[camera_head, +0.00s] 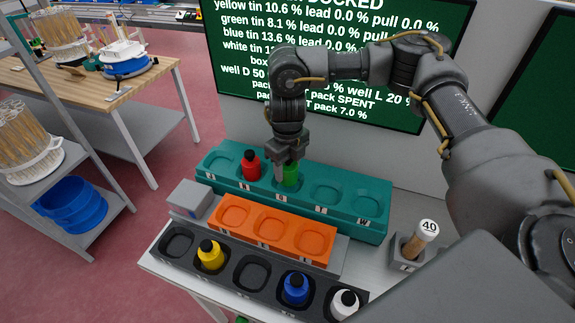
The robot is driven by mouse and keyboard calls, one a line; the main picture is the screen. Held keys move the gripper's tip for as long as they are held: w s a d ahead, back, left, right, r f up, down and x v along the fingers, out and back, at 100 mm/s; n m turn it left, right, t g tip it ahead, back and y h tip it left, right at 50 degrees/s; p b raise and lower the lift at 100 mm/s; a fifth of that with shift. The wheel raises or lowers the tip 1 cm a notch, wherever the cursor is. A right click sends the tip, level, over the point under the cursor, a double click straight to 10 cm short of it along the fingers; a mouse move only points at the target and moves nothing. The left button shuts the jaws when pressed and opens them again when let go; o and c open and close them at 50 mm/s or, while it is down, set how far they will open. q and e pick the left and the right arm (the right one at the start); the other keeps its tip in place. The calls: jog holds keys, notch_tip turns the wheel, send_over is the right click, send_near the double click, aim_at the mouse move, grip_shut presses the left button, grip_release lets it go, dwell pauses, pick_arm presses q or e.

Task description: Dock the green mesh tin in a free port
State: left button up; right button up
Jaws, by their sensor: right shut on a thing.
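The green tin (291,174) is at the middle port of the teal dock (376,230). My right gripper (287,163) reaches down from above and is shut on it, hiding its upper part. The tin looks upright; I cannot tell whether its base rests in the port or is slightly above it. A red tin (251,166) stands in the port to its left. The far-left port (222,159) and the two ports to the right, (326,193) and (368,206), look empty. My left gripper is not in view.
An orange block (304,258) with three empty recesses lies in front. The dark tray (222,280) holds yellow (210,256), blue (296,289) and white (344,304) tins. A grey box (190,198) and a holder with a tube marked 40 (426,234) flank them.

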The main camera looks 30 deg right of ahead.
jog(key=shift+f+b, duration=0.7)
jog(key=shift+f, duration=0.5)
jog(key=o, duration=1.2)
jog(key=shift+c, duration=0.2)
notch_tip(320, 180, up, 10)
jog(key=shift+f+b, duration=0.1)
jog(key=shift+b, duration=0.7)
jog(key=shift+r, duration=0.55)
